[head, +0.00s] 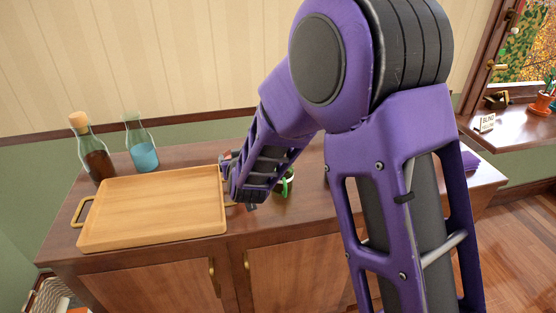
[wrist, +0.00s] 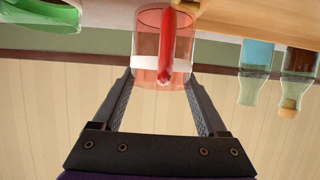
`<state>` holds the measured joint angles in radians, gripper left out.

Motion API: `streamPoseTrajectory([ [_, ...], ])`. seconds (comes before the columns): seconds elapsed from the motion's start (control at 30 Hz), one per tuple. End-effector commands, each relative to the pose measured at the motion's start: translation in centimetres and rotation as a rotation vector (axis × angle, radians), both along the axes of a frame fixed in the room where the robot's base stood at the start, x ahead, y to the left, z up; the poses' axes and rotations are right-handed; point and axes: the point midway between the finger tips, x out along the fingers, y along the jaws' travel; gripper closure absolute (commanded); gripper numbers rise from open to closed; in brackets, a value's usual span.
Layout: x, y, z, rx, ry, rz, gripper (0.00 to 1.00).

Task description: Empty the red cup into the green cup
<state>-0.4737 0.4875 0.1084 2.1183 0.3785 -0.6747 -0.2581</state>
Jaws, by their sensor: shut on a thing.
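The red cup (wrist: 148,42), see-through with a solid red handle, sits between the two fingers of my gripper (wrist: 162,78), which is shut on it. The wrist view is upside down, and the cup looks about upright in it; I cannot make out its contents clearly. In the head view only a bit of red shows by my gripper (head: 228,160), mostly hidden by my arm. The green cup (head: 288,182) stands on the cabinet to the right of my gripper, partly hidden by my arm. It also shows at the wrist view's upper left (wrist: 45,14), apart from the red cup.
A wooden tray (head: 150,210) with brass handles lies on the cabinet (head: 130,258), left of my gripper. Behind it stand a corked bottle (head: 97,160) of dark liquid and a bottle (head: 142,150) of blue liquid. A windowsill with a plant pot (head: 543,104) is at far right.

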Motion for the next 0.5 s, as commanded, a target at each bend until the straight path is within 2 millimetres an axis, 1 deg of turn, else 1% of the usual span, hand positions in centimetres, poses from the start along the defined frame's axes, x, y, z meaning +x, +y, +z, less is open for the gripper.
streamPoseTrajectory([
  [0.5,0.12,-0.29,-0.17,0.021,0.005,-0.002,0.90],
])
